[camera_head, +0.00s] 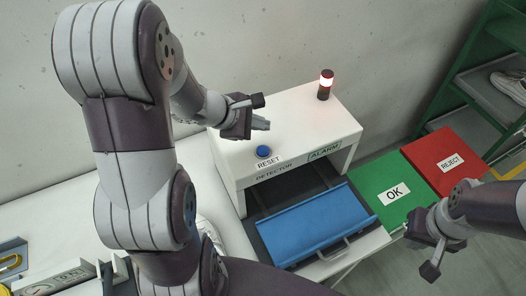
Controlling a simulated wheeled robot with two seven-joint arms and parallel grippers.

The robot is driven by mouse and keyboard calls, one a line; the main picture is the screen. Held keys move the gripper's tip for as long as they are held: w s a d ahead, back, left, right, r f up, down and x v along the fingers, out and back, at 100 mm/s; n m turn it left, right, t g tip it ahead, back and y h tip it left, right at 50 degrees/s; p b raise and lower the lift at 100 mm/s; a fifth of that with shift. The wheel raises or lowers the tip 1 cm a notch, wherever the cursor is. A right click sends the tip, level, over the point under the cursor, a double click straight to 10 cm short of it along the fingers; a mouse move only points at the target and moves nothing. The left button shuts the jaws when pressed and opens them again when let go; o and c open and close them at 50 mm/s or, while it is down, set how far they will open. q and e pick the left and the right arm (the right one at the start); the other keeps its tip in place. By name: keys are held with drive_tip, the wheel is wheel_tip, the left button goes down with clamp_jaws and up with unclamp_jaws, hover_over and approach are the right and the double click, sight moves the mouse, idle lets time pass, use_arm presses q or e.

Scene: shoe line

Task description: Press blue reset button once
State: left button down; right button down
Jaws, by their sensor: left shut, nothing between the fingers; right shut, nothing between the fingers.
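The blue reset button (264,151) sits on the top front edge of the white detector box (300,112), just above the word RESET. My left gripper (264,124) is shut and empty. In the picture it is just above the button, over the box top, and apart from it as far as I can see. My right gripper (428,270) is shut and empty, low at the right in front of the green OK area.
A lamp (325,84) glows red and white on the box's back right corner. A blue tray (315,224) lies at the box opening. Green OK (375,181) and red REJECT (432,148) areas lie to the right. A green rack (480,75) holds a shoe (511,86).

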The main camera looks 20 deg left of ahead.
use_arm(q)
drive_tip(key=b, duration=0.4)
hover_over(260, 152)
wheel_tip(260, 152, down, 6)
drive_tip(key=shift+r, duration=0.15)
drive_tip(key=shift+w+f+b, duration=0.1)
drive_tip(key=shift+f+b, duration=0.2)
drive_tip(key=shift+b, duration=0.25)
drive_tip(key=shift+f, duration=0.1)
idle(1.0)
drive_tip(key=shift+f+b, duration=0.35)
drive_tip(key=shift+b, duration=0.2)
drive_tip(key=shift+f+b, duration=0.55)
drive_tip(key=shift+b, duration=0.1)
idle(0.4)
drive_tip(key=shift+r, duration=0.15)
drive_tip(key=shift+r+p, duration=0.75)
drive_tip(key=shift+r, duration=0.1)
